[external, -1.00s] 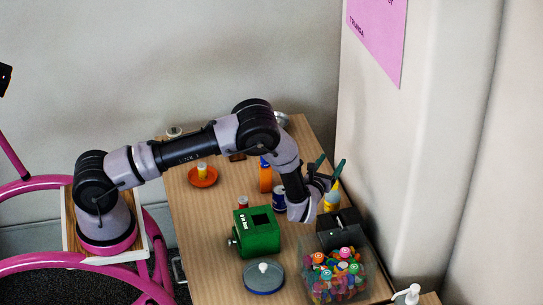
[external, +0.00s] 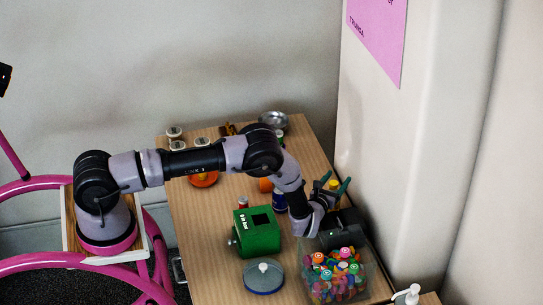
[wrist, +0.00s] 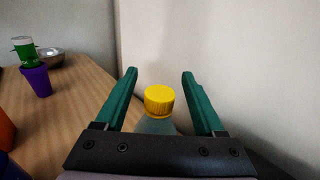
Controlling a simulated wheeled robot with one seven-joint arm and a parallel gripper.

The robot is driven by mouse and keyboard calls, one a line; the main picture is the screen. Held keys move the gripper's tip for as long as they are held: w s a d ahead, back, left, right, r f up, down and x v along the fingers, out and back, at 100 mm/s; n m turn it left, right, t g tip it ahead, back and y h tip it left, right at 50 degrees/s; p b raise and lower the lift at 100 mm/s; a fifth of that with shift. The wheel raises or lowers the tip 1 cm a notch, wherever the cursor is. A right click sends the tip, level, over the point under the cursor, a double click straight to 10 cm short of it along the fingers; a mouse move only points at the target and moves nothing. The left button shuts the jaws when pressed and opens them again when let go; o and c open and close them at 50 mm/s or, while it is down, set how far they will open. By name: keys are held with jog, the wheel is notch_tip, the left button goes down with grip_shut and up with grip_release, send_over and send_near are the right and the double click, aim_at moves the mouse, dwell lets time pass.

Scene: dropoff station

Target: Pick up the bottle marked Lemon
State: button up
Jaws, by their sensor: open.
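A bottle with a yellow ribbed cap (wrist: 159,100) stands between the two green fingers of my gripper (wrist: 159,74) in the wrist view. Its pale, clear-looking shoulder (wrist: 157,126) shows below the cap, and the gripper's black palm hides the rest. No label is readable, so I cannot tell whether it is marked Lemon. A gap shows between each finger and the cap. In the external view the yellow cap (external: 333,185) shows between the fingers of my gripper (external: 335,181), near the table's right edge. My gripper is open.
The wall is close on the right. A clear bin of colourful pieces (external: 338,285), a green box (external: 257,238) and a lidded round dish (external: 263,279) stand nearer the camera. A blue can (external: 279,201) is left of my wrist. A purple cup (wrist: 36,82) and metal bowl (wrist: 49,58) stand farther off.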

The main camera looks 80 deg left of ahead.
jog(key=shift+w+a, duration=0.35)
jog(key=shift+c, duration=0.3)
grip_shut()
jog(key=shift+r, duration=0.15)
